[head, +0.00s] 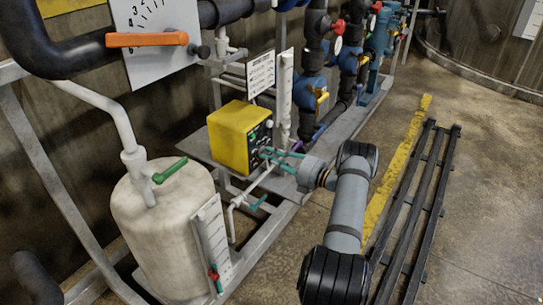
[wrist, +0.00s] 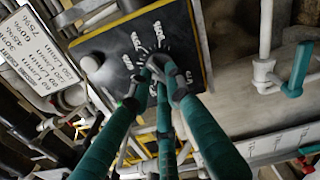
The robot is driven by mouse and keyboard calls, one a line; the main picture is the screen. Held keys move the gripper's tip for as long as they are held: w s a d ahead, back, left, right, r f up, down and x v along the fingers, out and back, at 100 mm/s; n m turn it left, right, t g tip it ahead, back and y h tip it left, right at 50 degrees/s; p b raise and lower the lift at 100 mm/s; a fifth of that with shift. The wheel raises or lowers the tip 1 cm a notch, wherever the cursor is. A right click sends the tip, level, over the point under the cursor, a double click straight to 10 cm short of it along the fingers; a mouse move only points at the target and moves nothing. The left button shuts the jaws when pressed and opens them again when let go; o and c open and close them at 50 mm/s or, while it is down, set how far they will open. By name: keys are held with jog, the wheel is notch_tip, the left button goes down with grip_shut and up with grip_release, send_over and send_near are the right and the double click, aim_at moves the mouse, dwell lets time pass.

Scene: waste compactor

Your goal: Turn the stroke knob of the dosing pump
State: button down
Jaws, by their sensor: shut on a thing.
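The dosing pump (head: 228,140) is a yellow box on a grey shelf, with a black control face turned toward my arm. In the wrist view its black panel (wrist: 118,50) fills the top middle and carries white dial markings. My gripper (head: 266,153) reaches the panel from the right, and its teal fingers meet at the dial in the wrist view (wrist: 158,72). The fingers are shut on the stroke knob (wrist: 155,58), a small dark knob mostly hidden by the fingertips. Its pointer direction cannot be made out.
White pipes with teal handles (wrist: 297,70) run beside the panel. A label plate (wrist: 35,50) lies left of it. Blue valves (head: 308,92) stand behind. Floor to the right holds a black rack (head: 415,210).

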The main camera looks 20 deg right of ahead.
dwell(0.5)
jog(key=c, duration=1.6)
grip_release()
jog(key=shift+c, duration=0.2)
jog(key=shift+s, duration=0.1)
jog(key=v, duration=1.2)
jog(key=x, duration=1.2)
